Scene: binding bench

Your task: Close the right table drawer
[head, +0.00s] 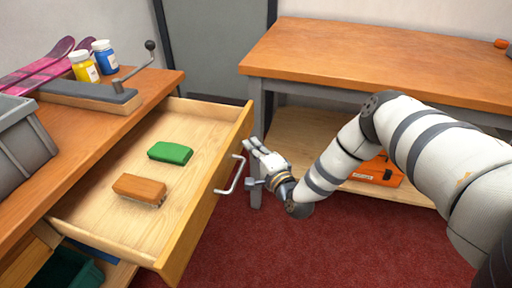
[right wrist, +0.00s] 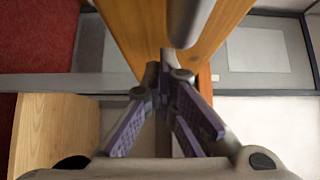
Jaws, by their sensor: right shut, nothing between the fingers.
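The right table drawer (head: 130,228) is pulled well out from the bench at left, its wooden front panel (head: 207,190) facing right. A grey bar handle (head: 232,176) is on that front. My right gripper (head: 253,146) is just to the right of the front, near the handle's far end; I cannot tell if it touches. In the right wrist view my right gripper's fingertips (right wrist: 165,68) meet with nothing between them, and a grey bar, seemingly the handle (right wrist: 189,18), is close above them. My left gripper is out of view.
A green block (head: 170,153) and a brown-topped brush (head: 139,188) lie inside the drawer. The bench top (head: 150,88) holds bottles and a lever tool. A second table (head: 370,52) stands behind my right arm, with an orange case (head: 377,171) on its lower shelf. Red carpet (head: 300,245) is clear in front.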

